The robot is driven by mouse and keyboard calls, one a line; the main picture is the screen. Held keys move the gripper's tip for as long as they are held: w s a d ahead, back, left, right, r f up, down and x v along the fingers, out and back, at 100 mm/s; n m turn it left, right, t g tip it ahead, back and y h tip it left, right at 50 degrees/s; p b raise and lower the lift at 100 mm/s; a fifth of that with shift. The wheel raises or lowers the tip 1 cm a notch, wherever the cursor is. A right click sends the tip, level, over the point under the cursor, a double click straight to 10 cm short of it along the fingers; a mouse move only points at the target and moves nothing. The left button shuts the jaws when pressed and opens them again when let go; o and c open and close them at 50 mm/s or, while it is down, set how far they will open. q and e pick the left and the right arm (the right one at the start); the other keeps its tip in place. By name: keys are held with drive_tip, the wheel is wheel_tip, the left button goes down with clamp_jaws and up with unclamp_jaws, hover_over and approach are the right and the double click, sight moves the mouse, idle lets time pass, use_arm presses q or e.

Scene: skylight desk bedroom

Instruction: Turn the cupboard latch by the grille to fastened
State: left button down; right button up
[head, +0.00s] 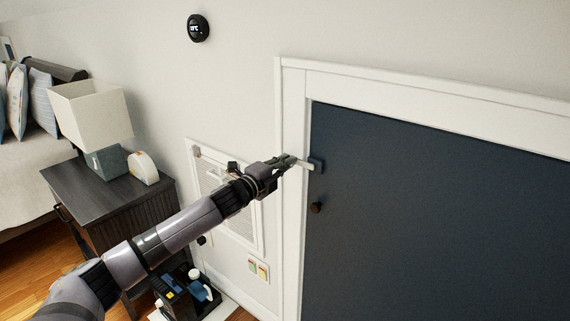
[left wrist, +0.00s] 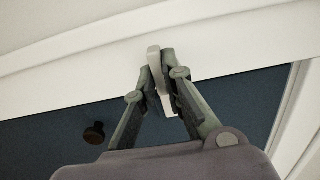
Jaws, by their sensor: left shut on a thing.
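The cupboard latch is a pale bar (head: 306,167) on a dark mount (head: 316,165) at the left edge of the dark blue cupboard door (head: 430,220). The bar lies roughly level, reaching from the door across to the white frame. My left gripper (head: 291,161) is shut on the latch bar. In the left wrist view the fingers (left wrist: 160,80) close on both sides of the pale bar (left wrist: 154,58), which crosses the door edge. The fingers hide part of it. The grille (head: 240,225) is on the wall left of the frame, partly behind my arm. My right gripper is not in view.
A round dark knob (head: 316,207) sits on the door below the latch. A dark bedside table (head: 95,185) with a lamp (head: 92,115) stands at left. A small wall plate (head: 258,269) is below the grille. Items stand on the floor below my arm.

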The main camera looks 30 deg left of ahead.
use_arm(q)
drive_tip(key=shift+f, duration=0.1)
idle(0.3)
drive_tip(key=c, duration=1.7)
unclamp_jaws()
drive_tip(key=shift+s+a, duration=0.15)
drive_tip(key=shift+s, duration=1.85)
drive_tip(key=shift+s+a, duration=0.15)
drive_tip(key=shift+s, duration=1.8)
drive_tip(key=shift+s+a, duration=0.15)
drive_tip(key=shift+s, duration=1.85)
